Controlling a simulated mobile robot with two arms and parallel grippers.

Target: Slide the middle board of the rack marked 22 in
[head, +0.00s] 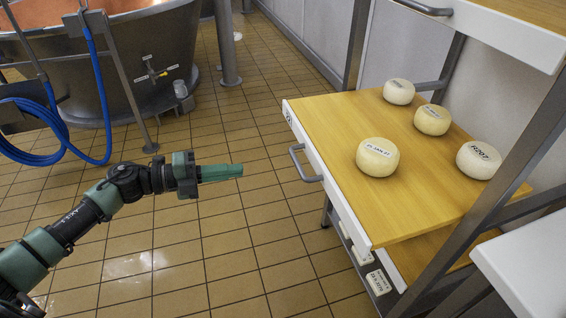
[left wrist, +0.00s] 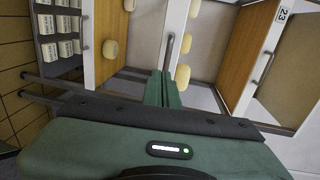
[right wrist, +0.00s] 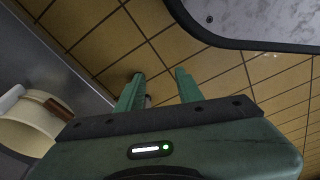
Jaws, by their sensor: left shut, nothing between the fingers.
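A wooden board (head: 335,120) with a white front and a grey bar handle (head: 304,164) sticks out of the rack (head: 530,140) at the right of the head view. Several pale round cheeses, one of them here (head: 378,157), stand on it. A small mark on its front corner is too small to read. My left gripper (head: 241,171) is shut and empty, its tips pointing at the board's front, a gap left of the handle. The left wrist view shows its closed fingers (left wrist: 165,75) below a bar handle (left wrist: 171,45). My right gripper (right wrist: 160,73) is open and empty over floor tiles.
A white-fronted board (head: 500,25) sits higher in the rack, and a lower shelf holds white blocks (head: 378,282). A plate reading 23 (left wrist: 283,15) shows in the left wrist view. A copper vat (head: 110,60) and blue hose (head: 100,90) stand left. Tiled floor between is clear.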

